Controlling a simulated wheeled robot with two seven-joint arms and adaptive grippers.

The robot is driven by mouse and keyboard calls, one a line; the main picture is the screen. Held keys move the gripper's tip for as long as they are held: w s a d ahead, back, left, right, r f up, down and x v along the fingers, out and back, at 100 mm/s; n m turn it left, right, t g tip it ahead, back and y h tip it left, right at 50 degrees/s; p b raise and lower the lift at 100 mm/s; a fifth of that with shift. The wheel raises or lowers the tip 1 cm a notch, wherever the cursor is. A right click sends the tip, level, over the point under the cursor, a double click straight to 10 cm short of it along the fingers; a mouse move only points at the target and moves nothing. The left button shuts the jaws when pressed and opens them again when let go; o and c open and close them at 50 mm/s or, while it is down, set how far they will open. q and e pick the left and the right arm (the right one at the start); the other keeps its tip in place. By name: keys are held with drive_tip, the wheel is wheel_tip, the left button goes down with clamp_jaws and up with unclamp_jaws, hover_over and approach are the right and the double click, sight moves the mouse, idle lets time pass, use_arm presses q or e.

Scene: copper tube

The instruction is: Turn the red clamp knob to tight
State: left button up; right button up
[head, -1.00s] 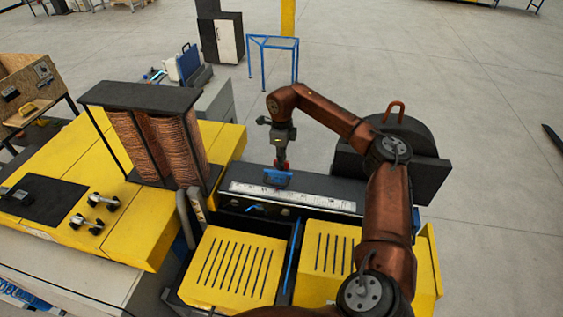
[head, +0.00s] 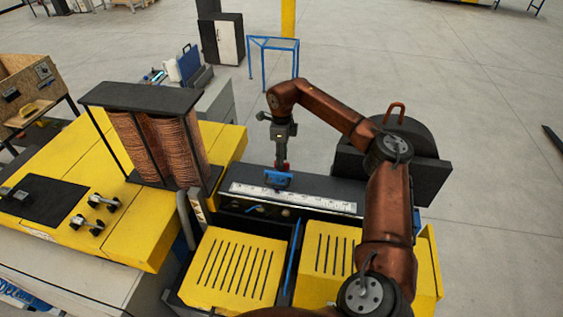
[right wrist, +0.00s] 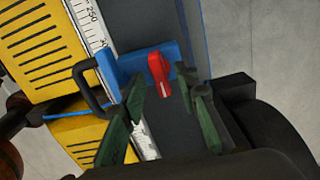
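The red clamp knob (right wrist: 159,76) sits on a blue clamp block (right wrist: 130,64) in the right wrist view. The blue block also shows in the head view (head: 277,180), on the dark rail behind a white ruler strip (head: 290,197). My right gripper (right wrist: 162,82) is open, with one green finger on each side of the knob. A gap shows beside the knob on both sides; I cannot tell how far the fingertips are above the block. In the head view the right gripper (head: 282,164) points down over the block. My left gripper is out of view.
A black handle (right wrist: 88,82) projects from the block's left side. Yellow slotted panels (head: 236,268) lie in front of the rail. A black rounded housing (head: 405,150) stands right of the rail, and a rack of copper coils (head: 150,140) stands left.

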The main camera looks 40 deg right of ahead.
wheel_tip(320, 180, up, 10)
idle(0.3)
idle(0.5)
